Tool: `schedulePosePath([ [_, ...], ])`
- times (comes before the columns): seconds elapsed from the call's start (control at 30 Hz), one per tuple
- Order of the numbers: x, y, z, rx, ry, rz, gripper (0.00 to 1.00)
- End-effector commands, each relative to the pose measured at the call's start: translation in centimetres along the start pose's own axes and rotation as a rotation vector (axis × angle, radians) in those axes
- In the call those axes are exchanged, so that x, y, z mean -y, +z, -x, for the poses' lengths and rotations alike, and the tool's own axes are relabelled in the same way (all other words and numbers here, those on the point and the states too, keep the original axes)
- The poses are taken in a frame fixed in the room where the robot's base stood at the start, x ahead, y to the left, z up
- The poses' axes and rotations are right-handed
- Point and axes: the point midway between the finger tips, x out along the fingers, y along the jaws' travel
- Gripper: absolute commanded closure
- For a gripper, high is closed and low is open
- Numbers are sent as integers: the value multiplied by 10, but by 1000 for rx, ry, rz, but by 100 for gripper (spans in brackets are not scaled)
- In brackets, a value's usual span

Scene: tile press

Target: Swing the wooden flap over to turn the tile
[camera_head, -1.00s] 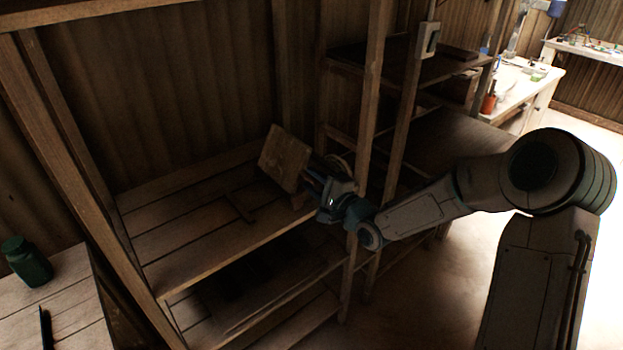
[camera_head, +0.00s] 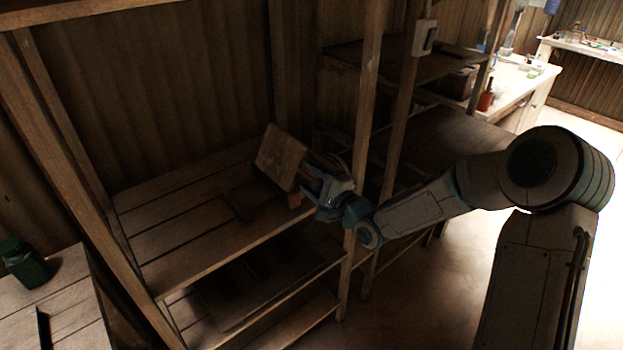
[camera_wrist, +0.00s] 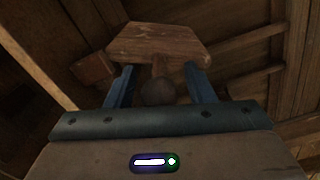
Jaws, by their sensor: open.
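The wooden flap (camera_head: 281,157) stands raised and tilted above the slatted shelf in the head view. In the wrist view the flap (camera_wrist: 160,43) is a brown wooden piece just beyond my fingertips, with a short stem and a dark round knob (camera_wrist: 158,92) between the fingers. My gripper (camera_head: 314,184) is at the flap's right side in the head view. In the wrist view its two blue fingers (camera_wrist: 158,80) are apart, one on each side of the knob. I cannot tell whether they touch it. I cannot make out a tile in either view.
The slatted shelf (camera_head: 180,232) has free room left of the flap. Wooden posts (camera_head: 366,110) stand close to my arm. A green jar (camera_head: 25,262) stands on a low table at the left. A small switch box (camera_head: 425,38) is on a post.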

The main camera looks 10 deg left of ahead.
Motion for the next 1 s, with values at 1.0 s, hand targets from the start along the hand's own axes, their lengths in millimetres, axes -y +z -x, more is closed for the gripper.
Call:
schedulePosePath([
  [1.0, 1, -2, 134, -2, -2, 1, 52],
])
